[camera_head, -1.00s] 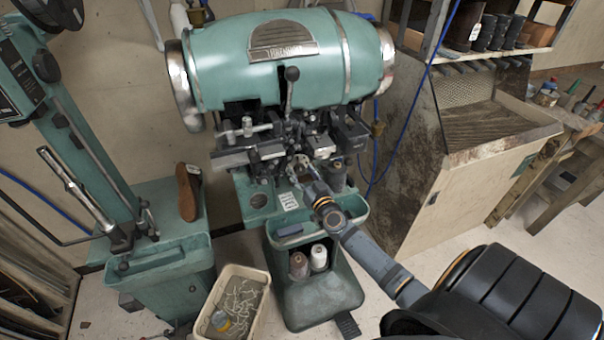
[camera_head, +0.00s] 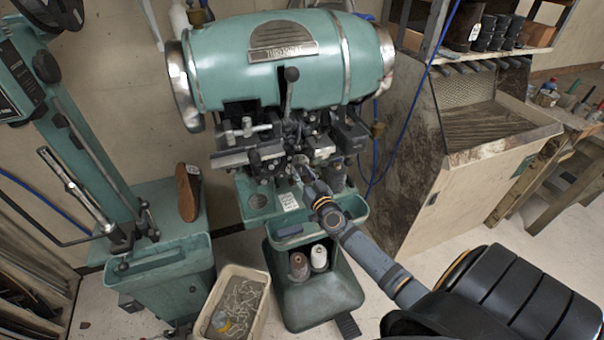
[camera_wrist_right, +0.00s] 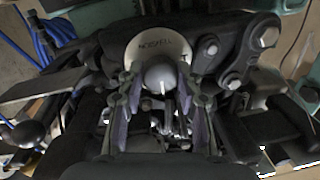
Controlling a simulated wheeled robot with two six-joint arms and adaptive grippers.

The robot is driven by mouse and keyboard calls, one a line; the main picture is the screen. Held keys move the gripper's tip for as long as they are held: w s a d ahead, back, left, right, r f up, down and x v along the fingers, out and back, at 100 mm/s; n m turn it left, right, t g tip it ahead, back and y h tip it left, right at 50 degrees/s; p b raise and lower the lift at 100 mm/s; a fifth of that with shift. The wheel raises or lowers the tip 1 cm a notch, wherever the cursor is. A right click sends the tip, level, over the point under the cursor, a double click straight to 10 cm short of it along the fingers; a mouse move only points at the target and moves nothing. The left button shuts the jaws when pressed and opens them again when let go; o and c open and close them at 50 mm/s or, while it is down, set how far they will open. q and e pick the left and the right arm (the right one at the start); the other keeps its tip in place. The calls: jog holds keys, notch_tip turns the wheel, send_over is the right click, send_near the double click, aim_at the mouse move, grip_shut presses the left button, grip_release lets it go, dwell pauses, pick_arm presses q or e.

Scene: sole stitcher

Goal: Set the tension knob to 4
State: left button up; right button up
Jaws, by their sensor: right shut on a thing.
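The tension knob (camera_wrist_right: 160,76) shows in the right wrist view as a grey rounded knob with a pale pointer-like mark. It sits in front of a white dial plate (camera_wrist_right: 150,45) whose lettering appears to read TENSION. The numbers on the dial cannot be made out, so the setting cannot be told. My right gripper (camera_wrist_right: 161,92) has a finger on each side of the knob and is shut on it. In the head view my right gripper (camera_head: 301,174) reaches the front of the green stitching machine (camera_head: 285,62) and hides the knob. My left gripper is not in view.
Dark levers and linkages crowd around the gripper. A ball-topped lever (camera_head: 291,75) stands above it. Below are a green base tray with thread spools (camera_head: 318,257) and a cream bin (camera_head: 262,318). A worn wooden cabinet (camera_head: 420,190) stands to the right.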

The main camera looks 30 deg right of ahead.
jog(key=m, duration=0.4)
jog(key=shift+m, duration=0.3)
jog(key=shift+m+h+b, duration=0.3)
jog(key=shift+m+h, duration=0.1)
jog(key=shift+m, duration=1.5)
jog(key=o, duration=1.1)
jog(key=shift+o, duration=0.2)
